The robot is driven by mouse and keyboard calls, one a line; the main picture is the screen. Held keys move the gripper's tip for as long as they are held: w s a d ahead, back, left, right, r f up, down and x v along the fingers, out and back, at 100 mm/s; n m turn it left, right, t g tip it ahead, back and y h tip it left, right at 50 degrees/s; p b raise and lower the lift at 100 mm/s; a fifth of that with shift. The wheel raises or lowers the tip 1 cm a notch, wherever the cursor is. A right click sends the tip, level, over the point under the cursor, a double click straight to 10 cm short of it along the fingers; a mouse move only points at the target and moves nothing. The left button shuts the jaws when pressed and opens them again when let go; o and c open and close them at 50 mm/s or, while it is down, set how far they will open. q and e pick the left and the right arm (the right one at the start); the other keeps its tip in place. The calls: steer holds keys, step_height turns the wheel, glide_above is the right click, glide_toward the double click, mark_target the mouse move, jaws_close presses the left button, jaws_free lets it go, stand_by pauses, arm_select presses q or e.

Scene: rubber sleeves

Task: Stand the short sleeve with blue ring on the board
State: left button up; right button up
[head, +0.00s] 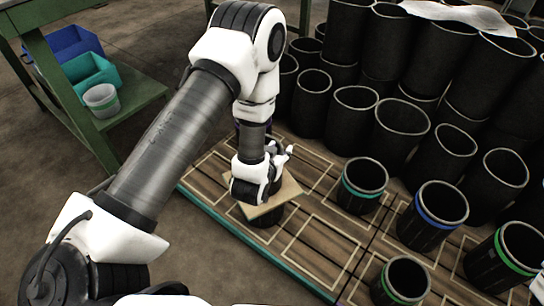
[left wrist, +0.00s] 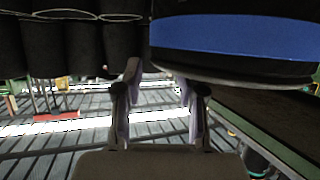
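A black sleeve with a blue ring (left wrist: 238,36) fills the upper right of the left wrist view, close to my left gripper. That view appears upside down. In the head view only a dark blue sliver (head: 238,126) shows behind my wrist, perhaps this sleeve. A square tan board (head: 288,193) lies on a black sleeve (head: 266,217), partly hidden by my left gripper (head: 284,150), which is low over it. In the wrist view the gripper's fingers (left wrist: 158,78) are apart, by the sleeve's rim. Whether they straddle its wall is unclear.
Another blue-ringed sleeve (head: 421,230), a teal-ringed one (head: 357,202) and green-ringed ones (head: 494,262) stand on a slatted deck (head: 344,232) marked with pale rectangles. Tall black sleeves (head: 345,35) crowd the back right. A green table (head: 134,98) with bins stands at left.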

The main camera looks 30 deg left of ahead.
arm_select(q)
steer(key=p+v, duration=0.5)
steer(key=v, duration=0.7)
steer(key=s+d+f+m+g+h, duration=0.2)
steer(key=s+d+f+g, duration=0.1)
steer(key=s+f+g, duration=1)
steer(key=s+f, duration=0.1)
steer(key=s, duration=0.4)
steer(key=shift+s+d+f+h, duration=0.2)
steer(key=shift+s+f+h, duration=0.15)
steer(key=shift+h, duration=0.05)
